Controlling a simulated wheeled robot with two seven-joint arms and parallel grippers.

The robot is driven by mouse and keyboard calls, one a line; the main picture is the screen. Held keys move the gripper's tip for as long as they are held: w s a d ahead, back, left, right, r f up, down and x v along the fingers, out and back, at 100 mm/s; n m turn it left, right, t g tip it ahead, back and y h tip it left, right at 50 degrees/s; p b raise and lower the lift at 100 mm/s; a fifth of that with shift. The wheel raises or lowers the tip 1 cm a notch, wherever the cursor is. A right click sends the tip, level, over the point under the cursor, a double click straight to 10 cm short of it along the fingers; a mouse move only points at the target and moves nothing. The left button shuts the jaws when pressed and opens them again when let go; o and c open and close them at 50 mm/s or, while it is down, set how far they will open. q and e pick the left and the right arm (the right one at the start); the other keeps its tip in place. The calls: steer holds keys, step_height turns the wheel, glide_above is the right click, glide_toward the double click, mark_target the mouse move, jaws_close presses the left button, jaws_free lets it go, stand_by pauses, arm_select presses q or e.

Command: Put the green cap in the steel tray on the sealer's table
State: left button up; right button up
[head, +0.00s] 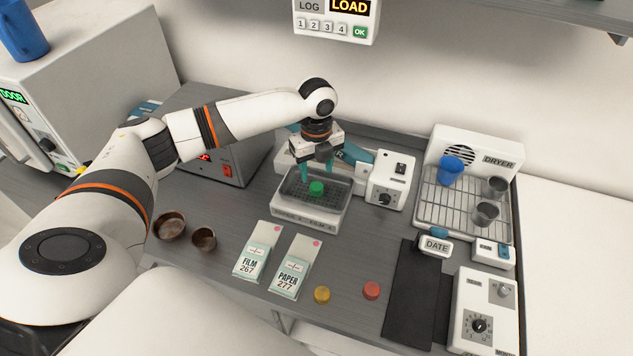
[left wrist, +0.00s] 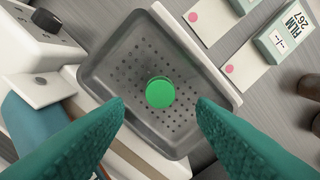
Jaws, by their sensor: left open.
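The green cap (head: 316,188) lies on the perforated floor of the dark grey steel tray (head: 290,201), which sits on a white base on the sealer's table. My left gripper (head: 318,172) is just above the tray. In the left wrist view the green cap (left wrist: 160,92) rests near the middle of the tray (left wrist: 100,72). The teal fingers of the left gripper (left wrist: 160,112) are spread wide on either side of it with nothing between them at their tips. My right gripper is not in view.
A white unit with a knob (head: 391,181) stands right of the tray. FILM (head: 257,251) and PAPER (head: 296,266) packs, a yellow cap (head: 322,294) and a red cap (head: 371,290) lie in front. Brown bowls (head: 170,226) are at left, a dryer rack (head: 465,207) at right.

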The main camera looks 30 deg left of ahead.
mark_target(317, 186)
arm_select(q)
step_height(317, 186, up, 7)
steer(key=b, duration=0.1)
steer(key=shift+f, duration=0.15)
stand_by(0.5)
